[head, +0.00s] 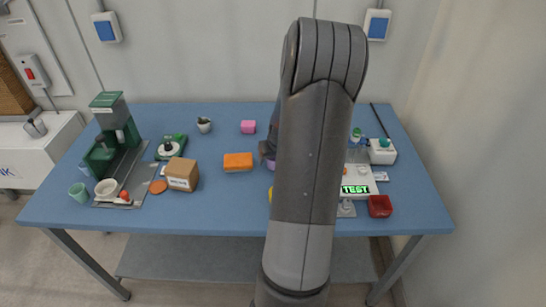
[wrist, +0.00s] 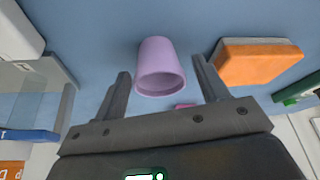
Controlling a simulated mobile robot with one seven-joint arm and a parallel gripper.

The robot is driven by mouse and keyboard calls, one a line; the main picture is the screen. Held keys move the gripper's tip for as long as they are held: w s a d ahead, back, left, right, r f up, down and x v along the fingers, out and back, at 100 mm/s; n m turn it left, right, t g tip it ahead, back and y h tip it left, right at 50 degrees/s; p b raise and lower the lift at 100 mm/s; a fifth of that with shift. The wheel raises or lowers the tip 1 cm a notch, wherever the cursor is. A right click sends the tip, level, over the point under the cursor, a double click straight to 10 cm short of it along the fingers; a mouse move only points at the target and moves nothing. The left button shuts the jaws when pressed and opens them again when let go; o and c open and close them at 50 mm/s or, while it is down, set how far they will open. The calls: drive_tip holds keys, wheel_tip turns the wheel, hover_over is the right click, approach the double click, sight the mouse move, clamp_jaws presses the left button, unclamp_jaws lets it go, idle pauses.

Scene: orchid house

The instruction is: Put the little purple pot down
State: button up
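The little purple pot (wrist: 160,68) shows in the wrist view between the tips of my gripper's fingers (wrist: 162,75), its open rim facing the camera. A narrow strip of blue shows on each side of it, so the fingers look apart from it. My gripper is open. In the head view only a purple edge of the pot (head: 270,163) shows left of my arm. My arm hides the rest of it and most of my gripper. I cannot tell whether the pot rests on the blue table (head: 220,205).
An orange block (head: 238,161) lies left of the pot; it is close by in the wrist view (wrist: 258,60). A cardboard box (head: 182,175) stands left. A device reading TEST (head: 356,188) and a red tray (head: 380,206) are right of my arm.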

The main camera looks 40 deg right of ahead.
drive_tip(key=shift+r, duration=0.1)
drive_tip(key=v, duration=1.2)
drive_tip(key=a+r+n, duration=0.1)
drive_tip(key=a+r, duration=0.4)
drive_tip(key=a, duration=0.6)
drive_tip(key=a+r+n, duration=0.1)
drive_tip(key=a+r, duration=0.4)
drive_tip(key=a, duration=0.5)
drive_tip(key=s+a+r+n+t+y, duration=0.1)
drive_tip(key=s+a+r, duration=0.3)
drive_tip(key=s+a, duration=0.8)
drive_tip(key=a+n, duration=0.1)
drive_tip(key=a, duration=0.1)
drive_tip(key=shift+s+a+y, duration=0.35)
drive_tip(key=shift+a+y, duration=0.05)
